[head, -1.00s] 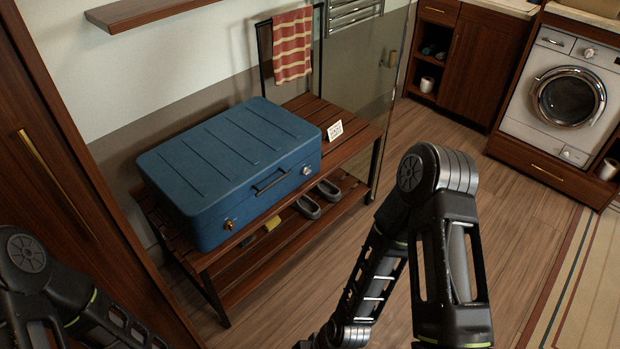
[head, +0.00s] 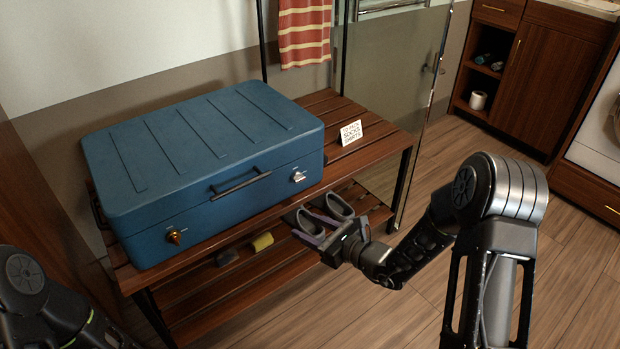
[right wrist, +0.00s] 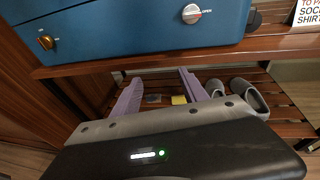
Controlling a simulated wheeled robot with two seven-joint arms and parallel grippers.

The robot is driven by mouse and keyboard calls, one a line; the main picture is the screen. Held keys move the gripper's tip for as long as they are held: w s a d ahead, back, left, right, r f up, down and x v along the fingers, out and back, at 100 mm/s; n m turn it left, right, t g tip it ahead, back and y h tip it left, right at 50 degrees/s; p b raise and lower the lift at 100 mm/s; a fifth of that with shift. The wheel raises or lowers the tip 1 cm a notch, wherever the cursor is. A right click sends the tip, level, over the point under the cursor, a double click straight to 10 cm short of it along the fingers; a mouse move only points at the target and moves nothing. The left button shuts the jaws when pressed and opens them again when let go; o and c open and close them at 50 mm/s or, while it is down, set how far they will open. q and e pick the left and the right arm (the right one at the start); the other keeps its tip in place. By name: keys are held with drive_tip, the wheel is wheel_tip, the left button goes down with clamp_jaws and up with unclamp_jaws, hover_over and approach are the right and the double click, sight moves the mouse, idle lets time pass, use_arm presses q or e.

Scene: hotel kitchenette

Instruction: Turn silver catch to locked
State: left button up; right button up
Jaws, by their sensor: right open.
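A closed blue suitcase (head: 215,160) lies on a slatted wooden bench. The silver catch (head: 298,176) is at the right of its front face, right of the handle (head: 241,184). In the right wrist view the silver catch (right wrist: 192,14) is a round knob with a red mark, and a small word at its right seems to read OPEN. A brass catch (head: 175,236) is at the front's left. My right gripper (head: 306,226) is open and empty, in front of the bench, below and apart from the silver catch. Its purple fingers show in the wrist view (right wrist: 160,80). My left gripper is out of view.
Grey slippers (head: 335,207) and a yellow item (head: 262,241) are on the lower shelf, behind my right gripper. A printed card (head: 351,132) stands right of the suitcase. A glass panel (head: 385,80) rises behind the bench's right end. Floor at right is clear.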

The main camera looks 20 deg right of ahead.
sight(301, 179)
drive_tip(key=w+d+r+m+t+h, duration=0.1)
drive_tip(key=w+d+r+m+t, duration=0.1)
drive_tip(key=r, duration=0.4)
drive_tip(key=shift+w+d+m+t, duration=0.3)
drive_tip(key=shift+w+d+t, duration=0.35)
drive_tip(key=shift+d+t, duration=0.3)
drive_tip(key=b+x, duration=0.1)
drive_tip(key=x, duration=0.7)
drive_tip(key=shift+d+b, duration=0.1)
drive_tip(key=shift+b, duration=0.3)
drive_tip(key=shift+s, duration=0.1)
drive_tip(key=shift+c, duration=0.4)
clamp_jaws()
